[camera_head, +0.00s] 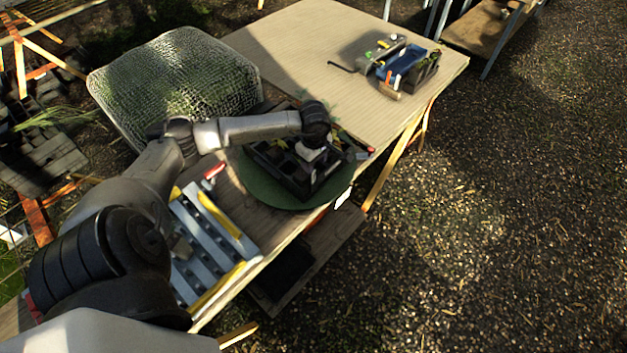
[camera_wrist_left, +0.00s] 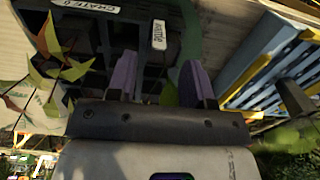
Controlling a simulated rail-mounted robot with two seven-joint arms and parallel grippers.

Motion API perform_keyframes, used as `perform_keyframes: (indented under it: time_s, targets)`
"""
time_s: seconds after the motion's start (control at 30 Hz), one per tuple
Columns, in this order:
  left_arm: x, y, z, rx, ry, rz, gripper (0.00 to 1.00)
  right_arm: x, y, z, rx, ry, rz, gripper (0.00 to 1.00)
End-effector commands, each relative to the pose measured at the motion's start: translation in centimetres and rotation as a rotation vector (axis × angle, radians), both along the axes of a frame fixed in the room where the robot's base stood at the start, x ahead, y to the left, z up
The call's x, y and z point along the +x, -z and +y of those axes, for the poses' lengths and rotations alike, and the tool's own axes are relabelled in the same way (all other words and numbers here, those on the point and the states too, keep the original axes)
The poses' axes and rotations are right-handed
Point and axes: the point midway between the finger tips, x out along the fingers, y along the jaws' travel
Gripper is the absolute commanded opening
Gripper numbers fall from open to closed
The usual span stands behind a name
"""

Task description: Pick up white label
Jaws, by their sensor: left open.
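A white label (camera_wrist_left: 158,35) with dark lettering that looks like "nettle" is on the dark crate's edge in the left wrist view. The black divided crate (camera_head: 270,160) sits on a round green mat on the table in the head view. My left gripper (camera_wrist_left: 159,64) is open, its two purplish fingers apart. The label shows just beyond the fingertips, between them in the picture; no contact is visible. In the head view the left gripper (camera_head: 311,155) points down over the crate and hides part of it. My right gripper is not in view.
A second white label (camera_wrist_left: 85,7) is on the crate's far side. A leafy plant (camera_wrist_left: 55,65) stands left of the fingers. A slatted blue-grey rack (camera_head: 205,245) with yellow edges lies nearby. A blue-lined tool tray (camera_head: 402,60) stands at the back; the table between is mostly clear.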

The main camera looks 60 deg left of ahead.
Motion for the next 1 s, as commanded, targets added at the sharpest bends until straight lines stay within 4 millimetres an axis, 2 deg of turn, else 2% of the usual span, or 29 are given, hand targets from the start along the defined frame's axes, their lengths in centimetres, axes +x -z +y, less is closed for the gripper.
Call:
perform_keyframes:
  time_s: [0.17,0.5,0.83,1.0]
  targets:
    - [0.0,1.0,-0.1,-0.002,0.001,0.0,0.47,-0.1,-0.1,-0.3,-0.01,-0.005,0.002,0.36]
    - [-0.1,4.9,0.1,-0.001,0.0,-0.001,0.47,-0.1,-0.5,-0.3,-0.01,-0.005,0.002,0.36]
    - [-0.1,5.3,0.1,0.0,0.001,-0.001,0.47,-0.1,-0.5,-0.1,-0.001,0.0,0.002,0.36]
    - [-0.1,5.3,0.1,0.001,0.001,-0.002,0.31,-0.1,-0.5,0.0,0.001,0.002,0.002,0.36]
